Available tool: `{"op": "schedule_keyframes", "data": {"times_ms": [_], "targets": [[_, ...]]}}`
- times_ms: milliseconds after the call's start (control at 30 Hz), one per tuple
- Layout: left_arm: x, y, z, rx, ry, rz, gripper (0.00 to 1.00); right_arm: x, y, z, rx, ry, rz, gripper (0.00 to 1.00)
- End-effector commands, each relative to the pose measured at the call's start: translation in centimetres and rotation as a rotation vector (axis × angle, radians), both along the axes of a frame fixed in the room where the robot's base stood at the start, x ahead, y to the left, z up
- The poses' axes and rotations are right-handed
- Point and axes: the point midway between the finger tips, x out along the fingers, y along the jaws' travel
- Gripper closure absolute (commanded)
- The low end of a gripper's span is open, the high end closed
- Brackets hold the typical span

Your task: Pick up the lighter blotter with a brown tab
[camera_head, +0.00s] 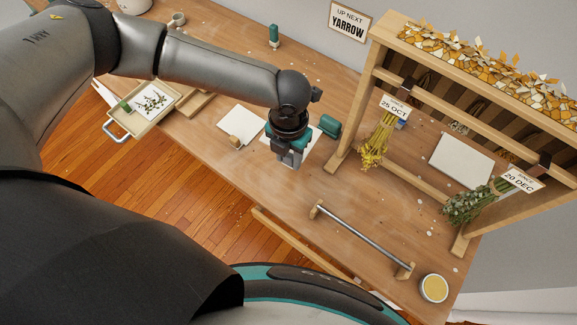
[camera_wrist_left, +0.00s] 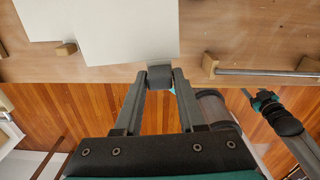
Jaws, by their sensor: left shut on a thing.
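A white blotter (camera_head: 240,122) with a brown tab (camera_head: 234,141) lies flat on the table, left of my left gripper. It also shows at the left in the left wrist view (camera_wrist_left: 42,18), its brown tab (camera_wrist_left: 66,48) at its near edge. A second white blotter (camera_wrist_left: 125,32) lies beside it, mostly hidden by my gripper in the head view. My left gripper (camera_head: 291,160) is shut on a dark grey tab (camera_wrist_left: 159,76) at the near edge of this second blotter. My right gripper (camera_wrist_left: 248,94) appears small at the right of the wrist view; its jaws are unclear.
A wooden drying rack (camera_head: 337,150) with hanging bunches stands to the right. A metal bar on wooden supports (camera_head: 362,240) lies in front. A teal block (camera_head: 329,126) stands close behind my gripper. A small tray (camera_head: 133,122) with a pressed plant is at left.

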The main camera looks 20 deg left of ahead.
Motion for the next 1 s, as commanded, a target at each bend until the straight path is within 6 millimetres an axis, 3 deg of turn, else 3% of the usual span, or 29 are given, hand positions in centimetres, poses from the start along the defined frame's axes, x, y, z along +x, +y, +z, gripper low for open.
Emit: {"op": "schedule_keyframes", "data": {"times_ms": [100, 333, 533, 1000], "targets": [[0.1, 0.0, 3.4, -0.002, -0.003, 0.000, 1.00, 0.0, 0.0, 0.5, 0.000, 0.000, -0.001, 0.50], [0.1, 0.0, 7.2, -0.001, -0.002, 0.000, 1.00, 0.0, 0.0, 0.8, 0.000, -0.001, -0.001, 0.50], [0.0, 0.0, 8.2, -0.001, 0.000, 0.000, 1.00, 0.0, 0.0, 0.9, 0.000, -0.001, -0.001, 0.50], [0.0, 0.0, 8.2, -0.001, 0.001, 0.000, 1.00, 0.1, 0.0, 0.9, 0.000, -0.001, -0.001, 0.50]]}}
